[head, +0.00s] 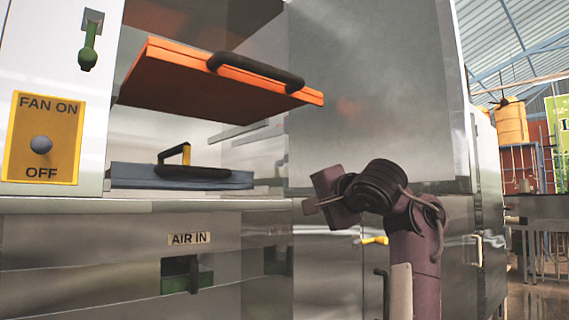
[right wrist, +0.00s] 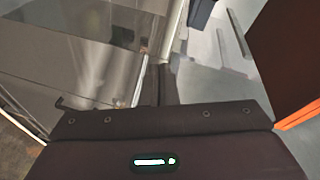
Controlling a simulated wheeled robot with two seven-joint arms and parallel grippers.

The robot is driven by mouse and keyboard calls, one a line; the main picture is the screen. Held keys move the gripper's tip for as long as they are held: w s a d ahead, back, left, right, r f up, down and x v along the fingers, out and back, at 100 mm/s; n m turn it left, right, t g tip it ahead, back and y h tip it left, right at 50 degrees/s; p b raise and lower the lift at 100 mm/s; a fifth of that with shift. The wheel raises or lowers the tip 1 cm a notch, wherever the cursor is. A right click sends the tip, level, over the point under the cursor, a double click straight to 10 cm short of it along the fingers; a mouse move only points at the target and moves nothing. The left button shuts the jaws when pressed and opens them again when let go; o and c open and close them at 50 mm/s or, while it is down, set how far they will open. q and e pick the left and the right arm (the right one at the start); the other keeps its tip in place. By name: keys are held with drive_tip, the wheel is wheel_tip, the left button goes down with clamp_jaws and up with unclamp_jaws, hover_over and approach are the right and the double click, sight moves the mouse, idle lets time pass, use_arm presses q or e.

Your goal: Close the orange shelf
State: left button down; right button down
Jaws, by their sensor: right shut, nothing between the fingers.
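The orange shelf (head: 215,85) sticks out of the upper part of the open steel cabinet in the head view. A black bar handle (head: 255,72) is on its front edge. In the right wrist view its orange edge (right wrist: 299,115) and dark underside show at the right. My right gripper (head: 308,206) is shut and empty, below and to the right of the shelf, apart from it. Its fingers also show in the right wrist view (right wrist: 160,85). My left gripper is not in view.
A blue-grey lower shelf (head: 215,178) with a black handle sits inside the cabinet. A tall steel panel (head: 370,90) stands right of the opening, behind my right arm. The fan switch (head: 42,145) is at the left, and the AIR IN slot (head: 187,272) is below.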

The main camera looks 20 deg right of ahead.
drive_tip(key=s+a+r+t+y, duration=0.1)
drive_tip(key=s+a+r+y, duration=0.15)
drive_tip(key=s+r, duration=0.8)
drive_tip(key=s+a+r+t+y, duration=0.1)
drive_tip(key=s+r+t+y, duration=0.15)
drive_tip(key=s+r, duration=0.75)
drive_tip(key=p, duration=1.5)
approach(275, 71)
drive_tip(key=r, duration=0.1)
drive_tip(key=shift+m+g+y, duration=0.3)
drive_tip(key=shift+m+g, duration=0.1)
drive_tip(key=shift+g, duration=0.05)
drive_tip(key=p+x, duration=0.2)
drive_tip(key=x, duration=0.1)
drive_tip(key=p+x, duration=0.2)
drive_tip(key=shift+w+d+p, duration=0.1)
drive_tip(key=shift+w+p, duration=0.2)
drive_tip(key=shift+w, duration=0.15)
drive_tip(key=shift+w+p, duration=0.3)
drive_tip(key=shift+w, duration=0.15)
drive_tip(key=shift+f, duration=0.1)
drive_tip(key=shift+a, duration=0.25)
